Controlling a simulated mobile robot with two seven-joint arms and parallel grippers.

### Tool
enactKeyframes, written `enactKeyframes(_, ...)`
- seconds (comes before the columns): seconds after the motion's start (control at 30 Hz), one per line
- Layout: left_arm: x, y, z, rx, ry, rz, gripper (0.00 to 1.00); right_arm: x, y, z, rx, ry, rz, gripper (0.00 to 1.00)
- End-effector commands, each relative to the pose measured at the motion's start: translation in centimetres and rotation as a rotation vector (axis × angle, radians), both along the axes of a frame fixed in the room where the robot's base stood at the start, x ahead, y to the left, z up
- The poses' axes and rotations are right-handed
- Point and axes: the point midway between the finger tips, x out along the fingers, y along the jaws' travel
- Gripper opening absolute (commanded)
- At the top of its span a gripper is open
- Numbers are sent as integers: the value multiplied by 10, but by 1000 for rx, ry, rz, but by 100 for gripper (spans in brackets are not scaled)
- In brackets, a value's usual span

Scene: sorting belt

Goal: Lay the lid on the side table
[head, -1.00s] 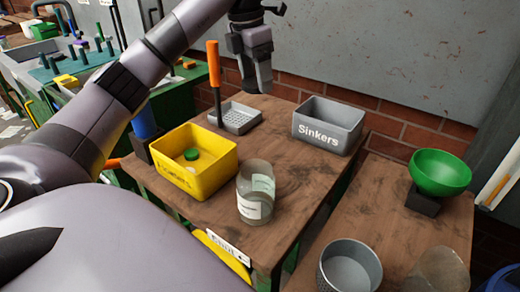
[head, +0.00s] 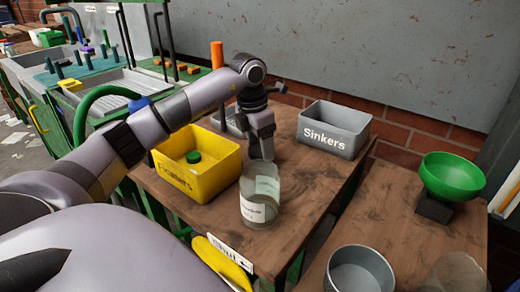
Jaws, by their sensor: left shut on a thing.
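A glass jar (head: 258,213) with a white label stands upright near the front of the wooden table (head: 290,215). My left gripper (head: 262,158) points down and is shut at the jar's top, apparently on its lid. The lid itself is hard to make out, being small and partly hidden by the fingers. The side table (head: 390,232) is to the right, with bare wood between a green bowl (head: 452,175) and a grey round container (head: 357,272). My right gripper is not in view.
A yellow box (head: 215,182) with a green round piece (head: 193,157) inside stands left of the jar. A grey bin marked Sinkers (head: 335,128) stands behind it to the right. A clear, faint container (head: 457,272) stands at the side table's front right.

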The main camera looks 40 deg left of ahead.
Motion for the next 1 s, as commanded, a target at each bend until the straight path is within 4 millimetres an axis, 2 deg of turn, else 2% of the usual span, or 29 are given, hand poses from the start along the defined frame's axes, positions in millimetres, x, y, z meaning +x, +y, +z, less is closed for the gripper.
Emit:
enactKeyframes(0.03, -1, 0, -10, -1, 4, 0, 41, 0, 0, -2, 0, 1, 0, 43)
enactKeyframes(0.1, 0, 0, -15, -1, 1, 0, 41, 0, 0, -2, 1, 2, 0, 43)
enactKeyframes(0.47, 0, 0, -19, 0, 1, 0, 41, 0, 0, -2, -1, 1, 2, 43)
enactKeyframes(0.5, 0, 0, -18, 0, 1, 0, 79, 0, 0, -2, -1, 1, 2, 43)
enactKeyframes(0.57, 0, 0, -18, 0, 1, 0, 94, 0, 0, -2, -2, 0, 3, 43)
enactKeyframes(0.87, 0, 0, -16, 0, 0, 0, 94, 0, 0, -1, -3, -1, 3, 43)
enactKeyframes(1.0, -1, 1, -3, 0, -3, 0, 94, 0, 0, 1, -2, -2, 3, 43)
